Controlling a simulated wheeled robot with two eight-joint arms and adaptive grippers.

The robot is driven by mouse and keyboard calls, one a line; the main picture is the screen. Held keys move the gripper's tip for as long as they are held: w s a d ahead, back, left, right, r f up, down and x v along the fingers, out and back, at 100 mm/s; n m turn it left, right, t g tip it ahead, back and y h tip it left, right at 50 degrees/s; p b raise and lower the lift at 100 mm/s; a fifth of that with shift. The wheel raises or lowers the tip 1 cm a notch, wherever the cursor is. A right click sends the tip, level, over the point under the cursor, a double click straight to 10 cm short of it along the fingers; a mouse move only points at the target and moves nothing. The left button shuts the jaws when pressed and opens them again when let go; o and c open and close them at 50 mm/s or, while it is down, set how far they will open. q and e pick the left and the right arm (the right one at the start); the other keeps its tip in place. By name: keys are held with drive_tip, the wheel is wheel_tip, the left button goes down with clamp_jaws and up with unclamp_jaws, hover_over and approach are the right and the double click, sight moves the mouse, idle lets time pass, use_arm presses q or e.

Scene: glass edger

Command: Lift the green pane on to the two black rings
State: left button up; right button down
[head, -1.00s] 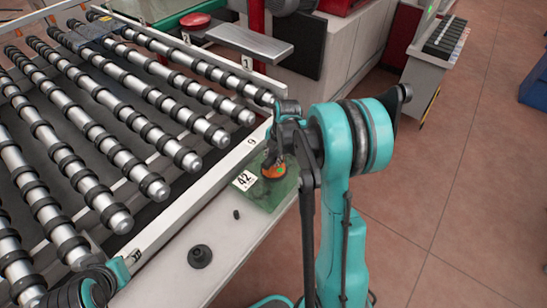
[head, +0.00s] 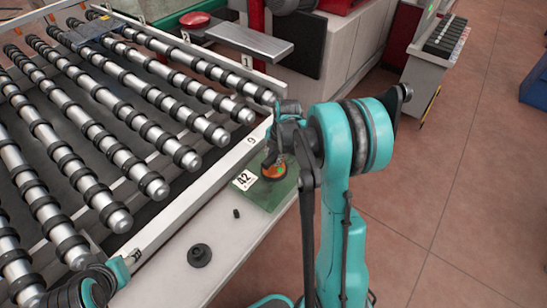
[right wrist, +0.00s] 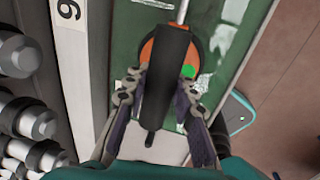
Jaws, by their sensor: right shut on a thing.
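The pane also shows there (right wrist: 230,30). I cannot see a gap under the pane.
A white numbered rail (head: 200,192) runs between rollers and ledge. A grey plate (head: 249,42) and a red button (head: 195,19) are at the back. Open floor lies right.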

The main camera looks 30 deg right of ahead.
drive_tip(key=c, duration=1.2)
unclamp_jaws()
drive_tip(key=shift+o, duration=0.2)
wheel_tip(320, 180, up, 12)
drive_tip(key=s, duration=0.2)
drive_tip(key=shift+d, duration=0.45)
drive_tip(key=shift+s+f, duration=0.1)
